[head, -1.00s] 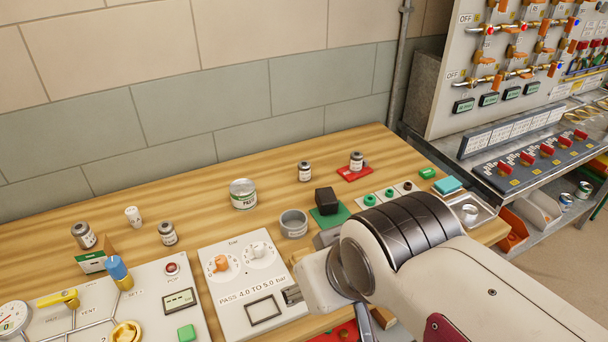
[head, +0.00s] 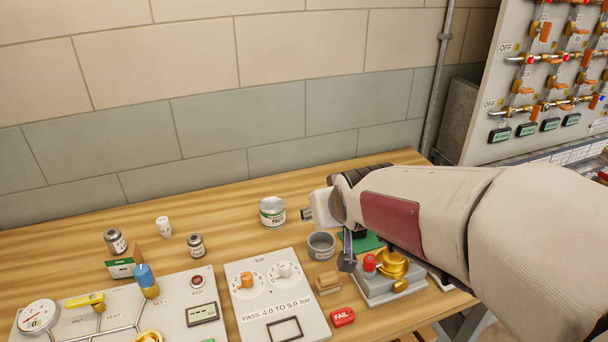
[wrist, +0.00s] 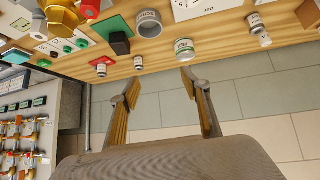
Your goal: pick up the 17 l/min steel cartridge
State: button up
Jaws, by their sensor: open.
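Several small steel cartridges with white labels stand on the wooden bench. In the head view two of them, a left one (head: 116,242) and a right one (head: 195,245), stand left of the paste tin. In the wrist view one cartridge (wrist: 138,62) stands just beyond the left fingertip, and another (wrist: 101,70) stands on a red pad. My arm hides these two in the head view. The labels are too small to read, so I cannot tell which is 17 l/min. My gripper (wrist: 160,79) is open and empty, its fingers wide apart.
A black block (wrist: 119,43) sits on a green pad. Panels, a red FAIL tag (head: 342,317) and a brass-knobbed fixture (head: 392,272) lie in front. A wall is behind.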

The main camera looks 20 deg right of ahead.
jog(key=w+d+f+t, duration=0.1)
jog(key=w+d+f, duration=0.3)
jog(key=w, duration=0.3)
jog(key=w+d+f+t, duration=0.2)
jog(key=w+d+f, duration=0.3)
jog(key=w, duration=0.1)
jog(key=w+d+f+m+t+h, duration=0.1)
jog(key=w+d+f+t, duration=0.1)
jog(key=w+d+f, duration=0.2)
jog(key=shift+x, duration=2)
jog(key=shift+a+f, duration=0.15)
jog(key=shift+a, duration=0.1)
jog(key=shift+x, duration=1.25)
jog(key=shift+f, duration=0.1)
jog(key=shift+d, duration=0.1)
jog(key=shift+w+d+f, duration=0.2)
jog(key=shift+w+f, duration=0.15)
jog(key=shift+w, duration=0.15)
jog(key=shift+w+d+f, duration=0.2)
jog(key=shift+w+f, duration=0.2)
jog(key=shift+w, duration=0.15)
jog(key=shift+x, duration=1.25)
